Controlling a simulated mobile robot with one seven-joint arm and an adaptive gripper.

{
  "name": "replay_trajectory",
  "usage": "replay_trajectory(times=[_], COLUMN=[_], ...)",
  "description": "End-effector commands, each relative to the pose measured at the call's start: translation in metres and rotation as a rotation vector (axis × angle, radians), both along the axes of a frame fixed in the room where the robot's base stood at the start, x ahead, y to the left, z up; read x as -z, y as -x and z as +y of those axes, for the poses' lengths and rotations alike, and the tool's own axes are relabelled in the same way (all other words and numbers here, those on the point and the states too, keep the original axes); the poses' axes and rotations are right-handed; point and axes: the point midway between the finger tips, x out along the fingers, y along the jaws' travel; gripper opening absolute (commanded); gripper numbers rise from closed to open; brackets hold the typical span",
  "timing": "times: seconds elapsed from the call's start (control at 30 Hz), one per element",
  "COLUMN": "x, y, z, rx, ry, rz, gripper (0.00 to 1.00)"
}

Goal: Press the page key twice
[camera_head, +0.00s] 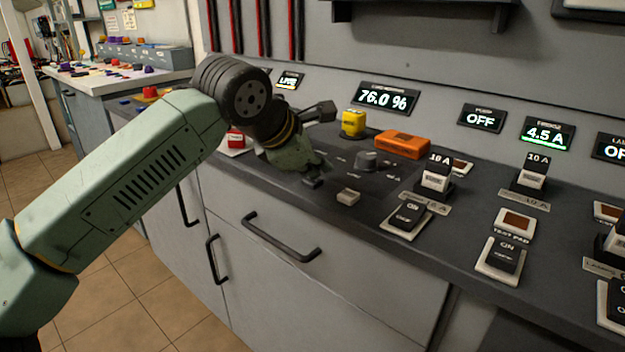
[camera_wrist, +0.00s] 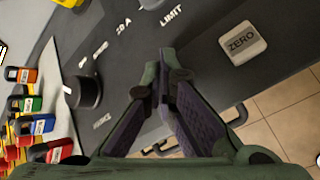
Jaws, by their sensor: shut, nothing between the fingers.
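No key that I can read as the page key shows; the part of the panel around my fingertips is partly hidden by the gripper. My gripper (camera_head: 312,182) is shut and empty, pointing down low over the front part of the dark bench panel. In the wrist view its fingertips (camera_wrist: 168,62) are together over bare dark panel. I cannot tell whether they touch it. A pale square key marked ZERO (camera_wrist: 243,43) lies right of the fingertips. A pale key (camera_head: 348,197) sits just right of the gripper in the head view. Part of another pale key (camera_wrist: 152,3) shows at the top edge.
A dark knob (camera_head: 367,160), a yellow block (camera_head: 353,123) and an orange block (camera_head: 402,144) stand behind and right of the gripper. A display (camera_head: 386,98) reads 76.0 %. Rocker switches (camera_head: 408,214) lie to the right. Drawer handles (camera_head: 280,238) stick out below the bench edge.

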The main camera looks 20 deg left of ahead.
Motion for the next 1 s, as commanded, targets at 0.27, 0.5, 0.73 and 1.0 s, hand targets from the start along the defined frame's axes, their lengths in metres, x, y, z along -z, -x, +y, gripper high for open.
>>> replay_trajectory(times=[0.27, 0.5, 0.73, 1.0], x=[0.004, 0.003, -0.004, -0.014], y=[0.0, 0.0, 0.0, 0.0], z=[0.0, 0.0, 0.0, 0.0], rx=[0.001, -0.001, -0.001, 0.0], ry=[0.0, 0.0, 0.0, 0.001], rz=[0.001, 0.002, 0.002, 0.001], gripper=[0.0, 0.0, 0.0, 0.0])
